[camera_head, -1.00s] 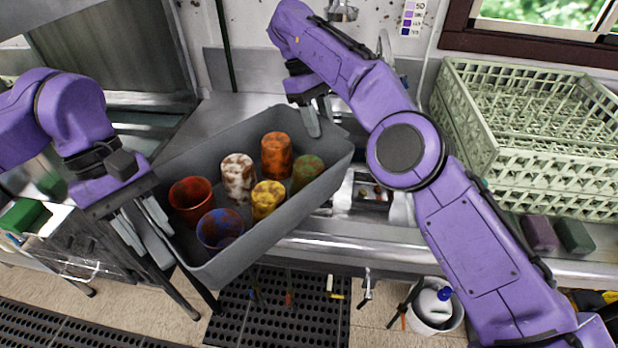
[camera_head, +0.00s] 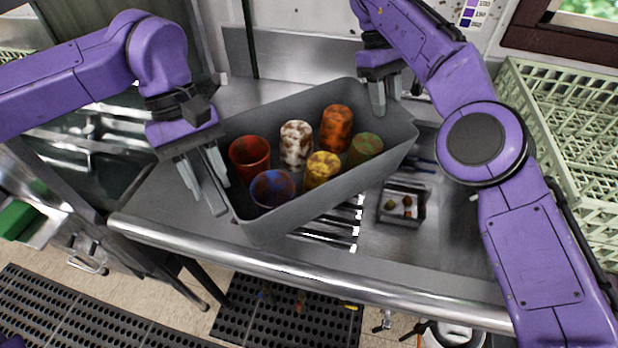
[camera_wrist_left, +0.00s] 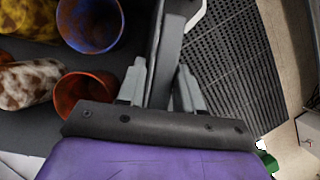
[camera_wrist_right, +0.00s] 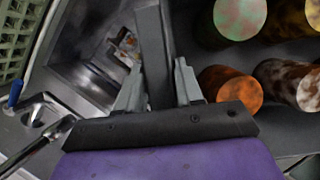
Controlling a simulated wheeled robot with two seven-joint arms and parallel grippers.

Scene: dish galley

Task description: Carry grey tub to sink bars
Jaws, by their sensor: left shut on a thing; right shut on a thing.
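The grey tub (camera_head: 330,197) holds several speckled cups: red (camera_head: 250,160), blue (camera_head: 272,188), white-brown (camera_head: 296,145), orange (camera_head: 336,128), yellow (camera_head: 322,169) and green (camera_head: 366,148). My left gripper (camera_head: 203,180) is shut on the tub's left wall, which runs between its fingers in the left wrist view (camera_wrist_left: 160,85). My right gripper (camera_head: 382,92) is shut on the tub's far right wall, seen between its fingers in the right wrist view (camera_wrist_right: 158,80). The sink bars (camera_head: 328,235) show partly below the tub's front edge; the tub hides the rest of them.
A small drain basket (camera_head: 402,203) with scraps sits in the sink right of the bars. A green dish rack (camera_head: 570,140) stands at the right. The steel counter edge (camera_head: 300,278) runs along the front, with black floor mats (camera_head: 270,325) below.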

